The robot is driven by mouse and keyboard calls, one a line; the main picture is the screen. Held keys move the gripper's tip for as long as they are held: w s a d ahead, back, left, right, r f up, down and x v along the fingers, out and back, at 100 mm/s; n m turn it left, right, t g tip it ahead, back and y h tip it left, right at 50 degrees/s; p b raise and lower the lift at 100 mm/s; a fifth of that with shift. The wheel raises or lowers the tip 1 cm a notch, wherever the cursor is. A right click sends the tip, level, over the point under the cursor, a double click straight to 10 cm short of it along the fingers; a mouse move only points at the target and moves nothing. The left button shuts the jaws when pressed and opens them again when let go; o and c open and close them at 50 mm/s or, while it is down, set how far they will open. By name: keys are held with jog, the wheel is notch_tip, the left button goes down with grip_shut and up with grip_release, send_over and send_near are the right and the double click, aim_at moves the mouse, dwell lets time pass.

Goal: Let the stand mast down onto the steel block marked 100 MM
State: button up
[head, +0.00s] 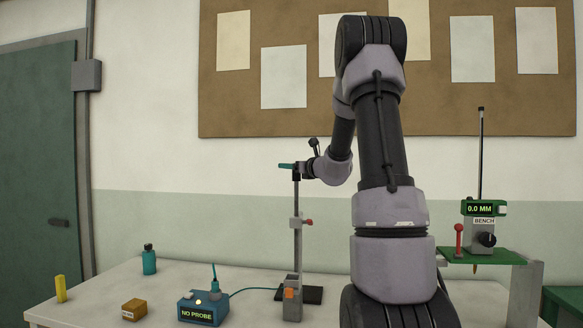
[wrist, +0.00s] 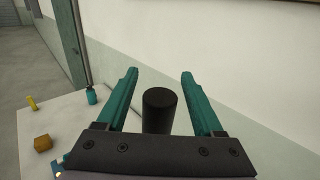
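My gripper (head: 288,166) is at the mast's top. In the wrist view my gripper (wrist: 159,73) is open, with a black cylinder (wrist: 159,108) between its teal fingers and gaps showing on both sides. I cannot make out a 100 MM marking on any block.
A blue box reading NO PROBE (head: 201,307), an orange-brown block (head: 134,309), a yellow piece (head: 61,289) and a teal bottle (head: 149,259) are on the left. At right, a green bench (head: 495,256) carries a unit reading 0.0 MM (head: 481,208) and a red-knobbed lever (head: 459,241).

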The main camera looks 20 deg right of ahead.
jog(key=s+d, duration=0.2)
jog(key=s, duration=0.8)
jog(key=shift+s, duration=0.3)
jog(key=s+a+n+g+y, duration=0.35)
jog(key=s+a+n, duration=0.4)
jog(key=a, duration=0.25)
jog(key=s+a+n+g+y, duration=0.2)
jog(key=s+a+n+g, duration=0.35)
jog(key=a+n, duration=0.4)
jog(key=s+f+n+h, duration=0.2)
jog(key=s+n+h, duration=0.1)
jog(key=s+n, duration=0.3)
jog(key=s+f+n+g+h, duration=0.1)
jog(key=s+f+n+h, duration=0.2)
jog(key=s+n, duration=0.3)
jog(key=s+h, duration=0.1)
jog(key=s, duration=0.2)
jog(key=shift+s+n, duration=0.35)
jog(key=shift+n, duration=0.05)
jog(key=shift+d, duration=0.1)
dwell(0.9)
